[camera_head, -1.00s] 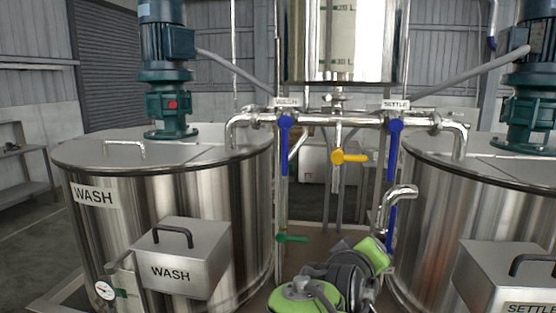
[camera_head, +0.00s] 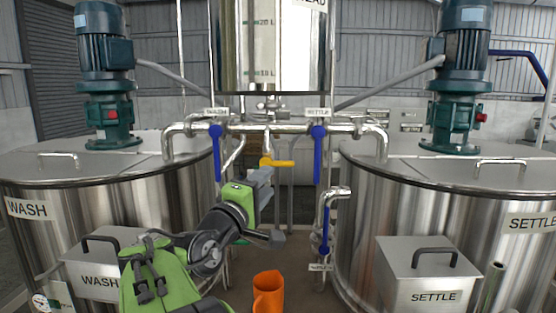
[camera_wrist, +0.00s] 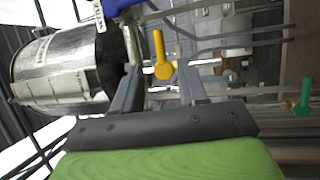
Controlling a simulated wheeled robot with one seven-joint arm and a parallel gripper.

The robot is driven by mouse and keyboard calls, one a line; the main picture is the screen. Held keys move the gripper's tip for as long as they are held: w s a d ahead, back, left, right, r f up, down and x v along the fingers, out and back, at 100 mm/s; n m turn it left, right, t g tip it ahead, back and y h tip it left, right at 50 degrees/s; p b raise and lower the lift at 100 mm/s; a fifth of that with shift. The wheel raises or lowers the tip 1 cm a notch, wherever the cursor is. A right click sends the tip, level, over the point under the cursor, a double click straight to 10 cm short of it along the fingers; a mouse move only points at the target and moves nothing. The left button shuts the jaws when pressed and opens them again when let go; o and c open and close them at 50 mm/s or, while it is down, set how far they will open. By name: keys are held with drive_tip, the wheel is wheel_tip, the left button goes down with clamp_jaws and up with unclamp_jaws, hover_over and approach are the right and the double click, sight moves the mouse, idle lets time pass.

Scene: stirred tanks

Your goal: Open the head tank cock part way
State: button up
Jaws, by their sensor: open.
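The head tank (camera_head: 277,45) is a steel vessel at top centre of the head view. A yellow cock lever (camera_head: 280,163) sits on the pipe below it and lies crosswise, pointing right. The yellow lever also shows in the wrist view (camera_wrist: 163,57), where it lies between the fingertips or just beyond them; I cannot tell the depth. My gripper (camera_head: 264,177) is just below the lever in the head view. In the wrist view my gripper (camera_wrist: 160,78) has its two grey fingers apart, with nothing clasped.
Blue levers hang down left (camera_head: 217,152) and right (camera_head: 318,155) of the yellow one. Another blue lever (camera_head: 325,236) is lower right. Wash tank (camera_head: 120,190) and settle tank (camera_head: 400,210) flank the arm. An orange jug (camera_head: 268,293) stands below. A green lever (camera_wrist: 303,97) shows in the wrist view.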

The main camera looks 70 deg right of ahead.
sight(282, 165)
drive_tip(key=p+x, duration=0.3)
drive_tip(key=x, duration=0.7)
drive_tip(key=shift+d+r, duration=0.15)
drive_tip(key=shift+d, duration=0.05)
drive_tip(key=shift+a, duration=0.1)
